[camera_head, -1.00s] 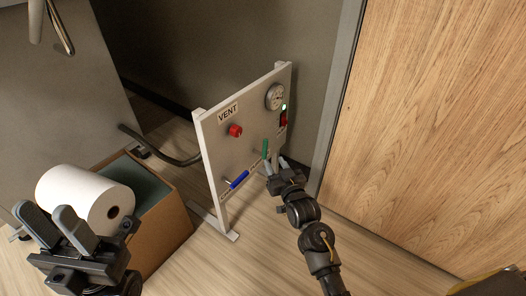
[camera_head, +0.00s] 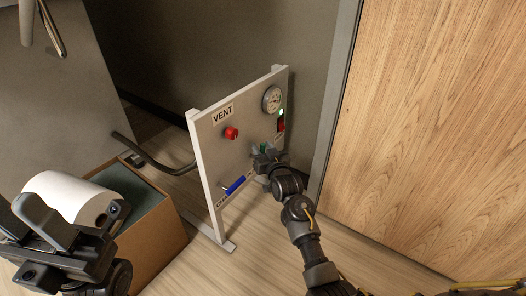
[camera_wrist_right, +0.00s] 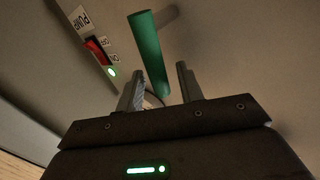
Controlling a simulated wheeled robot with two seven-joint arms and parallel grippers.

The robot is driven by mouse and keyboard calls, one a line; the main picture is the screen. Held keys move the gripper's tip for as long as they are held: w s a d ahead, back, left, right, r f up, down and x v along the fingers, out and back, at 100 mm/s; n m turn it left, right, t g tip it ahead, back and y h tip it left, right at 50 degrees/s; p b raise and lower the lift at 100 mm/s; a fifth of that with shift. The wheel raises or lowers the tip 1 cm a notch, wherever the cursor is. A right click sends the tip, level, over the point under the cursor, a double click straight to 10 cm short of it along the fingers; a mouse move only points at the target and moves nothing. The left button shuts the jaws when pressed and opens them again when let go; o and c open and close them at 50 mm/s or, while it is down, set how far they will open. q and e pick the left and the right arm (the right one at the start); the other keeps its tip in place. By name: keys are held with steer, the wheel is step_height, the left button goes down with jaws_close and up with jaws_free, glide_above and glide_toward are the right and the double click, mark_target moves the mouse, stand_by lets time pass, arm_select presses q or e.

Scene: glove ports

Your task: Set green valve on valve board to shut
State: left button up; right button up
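The valve board (camera_head: 213,165) is a pale upright panel on feet. Its green valve has a green lever handle (camera_wrist_right: 148,50), slanted in the right wrist view, with its lower end between my right fingers. In the head view the green handle (camera_head: 264,148) is mostly hidden behind my right gripper (camera_head: 261,158). My right gripper (camera_wrist_right: 160,82) is open, with a gap on both sides of the handle's end. My left gripper (camera_head: 20,208) is open and empty at the lower left, away from the board.
The board also carries a blue lever (camera_head: 235,185), a red button (camera_head: 231,133), a gauge (camera_head: 271,99) and a red pump switch (camera_wrist_right: 97,50) with a lit green lamp. A white roll (camera_head: 65,195) and a cardboard box (camera_head: 155,245) stand left. A wooden door (camera_head: 430,130) is at right.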

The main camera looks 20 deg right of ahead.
steer(key=shift+w, duration=0.1)
jaws_close()
stand_by(0.3)
